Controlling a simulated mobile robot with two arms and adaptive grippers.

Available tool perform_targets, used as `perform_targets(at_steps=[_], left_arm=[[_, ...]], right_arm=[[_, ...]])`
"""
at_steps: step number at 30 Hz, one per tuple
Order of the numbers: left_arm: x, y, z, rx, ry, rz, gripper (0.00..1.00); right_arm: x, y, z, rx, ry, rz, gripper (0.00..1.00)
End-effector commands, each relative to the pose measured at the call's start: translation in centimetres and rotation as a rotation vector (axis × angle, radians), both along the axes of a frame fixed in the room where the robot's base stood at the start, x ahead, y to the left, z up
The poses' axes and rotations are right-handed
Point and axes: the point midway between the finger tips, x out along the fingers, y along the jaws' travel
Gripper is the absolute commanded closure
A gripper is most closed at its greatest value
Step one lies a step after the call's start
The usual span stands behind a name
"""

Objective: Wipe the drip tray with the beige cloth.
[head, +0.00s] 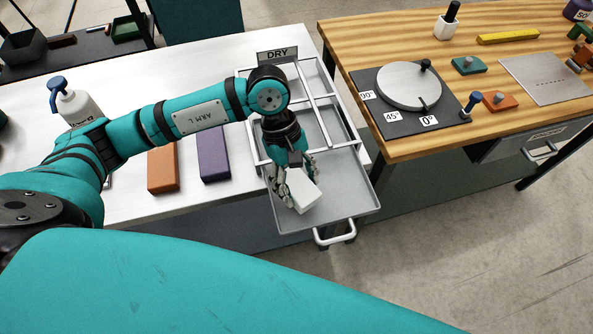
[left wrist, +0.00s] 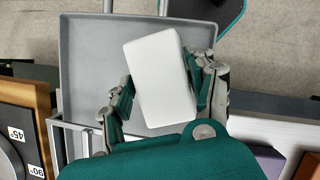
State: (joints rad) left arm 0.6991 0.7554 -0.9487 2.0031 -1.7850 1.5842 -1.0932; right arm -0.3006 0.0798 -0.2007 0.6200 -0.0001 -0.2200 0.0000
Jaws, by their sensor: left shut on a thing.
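My left gripper (head: 297,187) is shut on a pale, off-white rectangular pad (head: 304,194), which looks more white than beige; I cannot tell for sure that it is the beige cloth. The pad also shows between the two fingers in the left wrist view (left wrist: 160,75). The gripper points down over the grey tray (head: 353,192), which has a raised rim and a light handle at its front. The tray also shows behind the pad in the left wrist view (left wrist: 85,60). I cannot tell whether the pad touches the tray floor. My right gripper is not in view.
A white-framed rack with a DRY sign (head: 277,55) lies behind the tray. An orange block (head: 163,168), a purple block (head: 213,153) and a pump bottle (head: 75,103) stand on the white table left of it. A wooden bench with a round dial (head: 408,85) is at the right.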

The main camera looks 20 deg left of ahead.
Motion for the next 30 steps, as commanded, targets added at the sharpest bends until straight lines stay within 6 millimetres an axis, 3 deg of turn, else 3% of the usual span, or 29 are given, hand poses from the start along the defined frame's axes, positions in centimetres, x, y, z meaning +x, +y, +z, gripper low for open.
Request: perform_targets(at_steps=[14,30], left_arm=[[1.0,0.4,4.2,-0.001,-0.001,0.015,0.78],[1.0,0.4,4.4,-0.001,0.000,0.016,0.78]], right_arm=[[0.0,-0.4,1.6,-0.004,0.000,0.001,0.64],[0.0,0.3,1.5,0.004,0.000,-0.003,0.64]])
